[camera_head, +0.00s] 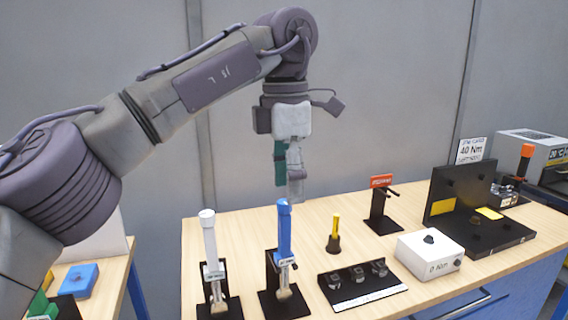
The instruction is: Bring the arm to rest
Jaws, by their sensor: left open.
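My left arm comes in from the left, bends at the top middle and hangs its wrist down. My left gripper (290,178) points downward above the wooden table (330,225), with clear air around it. It is open and holds nothing. The blue-handled tool (284,232) stands upright in a black stand below it, apart from the fingers. My right gripper is not in this view.
A white-handled tool (209,240), a yellow-handled piece (335,233), a black tray (362,286), a white box (430,254) reading 0 Nm, a red-topped stand (382,200) and a black fixture (459,195) occupy the table. A side table (115,275) stands at left.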

